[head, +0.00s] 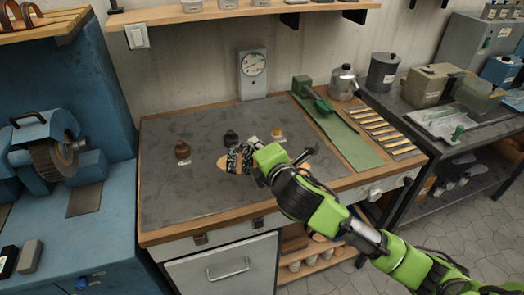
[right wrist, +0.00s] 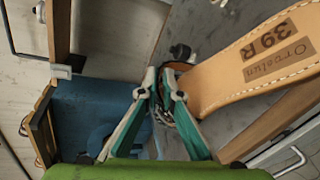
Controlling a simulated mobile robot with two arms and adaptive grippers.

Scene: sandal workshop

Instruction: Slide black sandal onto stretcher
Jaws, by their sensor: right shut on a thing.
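A sandal with a tan sole and a dark patterned strap (head: 237,162) is at the middle of the grey workbench top in the head view. My right gripper (head: 252,153) is shut on it near the strap. In the right wrist view, the tan sole (right wrist: 262,58) with the marking "39 R" reaches to the upper right. The fingers of my right gripper (right wrist: 163,85) meet at the strap end. I cannot make out a stretcher for certain; my right arm covers part of the bench. My left gripper is not in view.
A dial clock (head: 252,75) stands at the back. A green mat (head: 345,138) lies to the right. The bench's front left is clear.

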